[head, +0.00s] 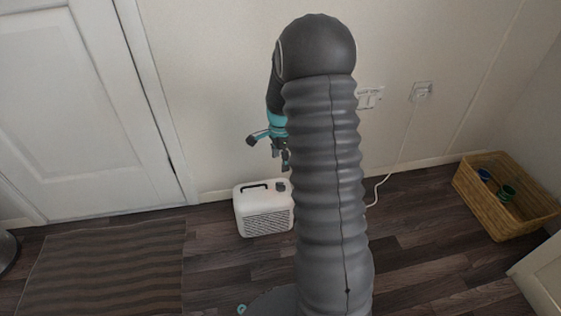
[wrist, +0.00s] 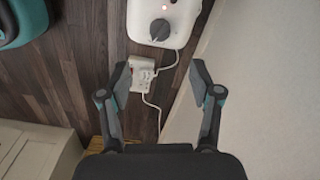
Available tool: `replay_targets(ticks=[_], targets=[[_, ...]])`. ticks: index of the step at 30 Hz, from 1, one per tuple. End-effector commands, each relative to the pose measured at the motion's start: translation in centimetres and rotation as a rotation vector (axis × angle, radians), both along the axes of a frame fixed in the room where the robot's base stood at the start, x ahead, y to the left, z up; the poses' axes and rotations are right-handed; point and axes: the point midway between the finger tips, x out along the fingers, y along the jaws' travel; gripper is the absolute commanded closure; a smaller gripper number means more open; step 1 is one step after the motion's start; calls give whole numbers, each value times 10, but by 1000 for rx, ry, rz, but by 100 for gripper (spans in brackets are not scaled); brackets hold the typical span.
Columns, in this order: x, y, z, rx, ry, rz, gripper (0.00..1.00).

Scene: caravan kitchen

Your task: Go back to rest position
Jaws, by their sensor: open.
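My grey arm hides part of the gripper in the head view. In the wrist view my gripper (wrist: 161,78) has its two fingers spread wide apart with nothing between them. The white box (wrist: 175,38), with a dark knob and a small red light, lies beyond the fingertips and apart from them.
A white socket block (wrist: 144,72) with a cable shows between the fingers. A wall outlet (head: 422,91) has a white cable hanging to the floor. A wicker basket (head: 490,212) with cups stands right. A striped mat (head: 105,268) lies before the closed door (head: 85,105).

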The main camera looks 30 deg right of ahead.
Motion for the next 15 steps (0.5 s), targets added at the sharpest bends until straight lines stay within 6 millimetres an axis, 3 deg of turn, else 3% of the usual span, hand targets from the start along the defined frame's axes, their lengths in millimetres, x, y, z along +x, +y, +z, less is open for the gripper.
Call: replay_targets(ticks=[10,15], targets=[[0,0,0,0,0,6,36],[-1,0,0,2,6,119,36]])
